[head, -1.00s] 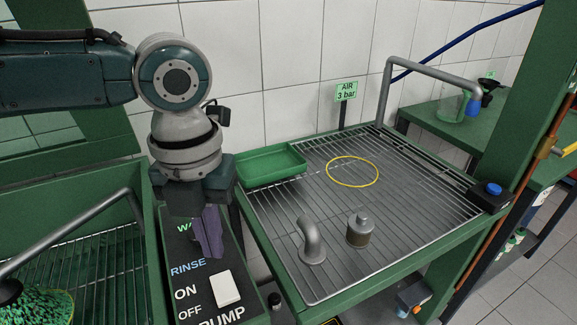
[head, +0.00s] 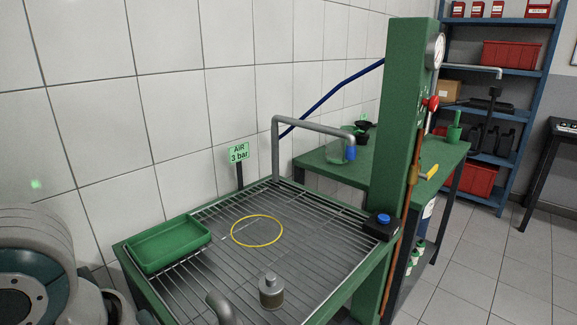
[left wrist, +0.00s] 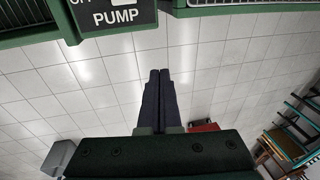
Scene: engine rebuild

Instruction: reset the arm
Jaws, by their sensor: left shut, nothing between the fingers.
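My left arm's rounded joint (head: 30,275) shows at the lower left of the head view; its gripper is out of that view. In the left wrist view my left gripper (left wrist: 160,72) is shut and empty, its two dark fingers pressed together above the tiled floor. The edge of the pump panel (left wrist: 115,18) lies beyond the fingertips, apart from them. My right gripper is in neither view.
A wire-rack bench (head: 330,262) carries a green tray (head: 168,243), a yellow ring (head: 257,231), a metal cylinder (head: 271,291) and a bent pipe (head: 222,308). A green post (head: 405,130) stands at its right. Open floor (head: 480,270) lies further right.

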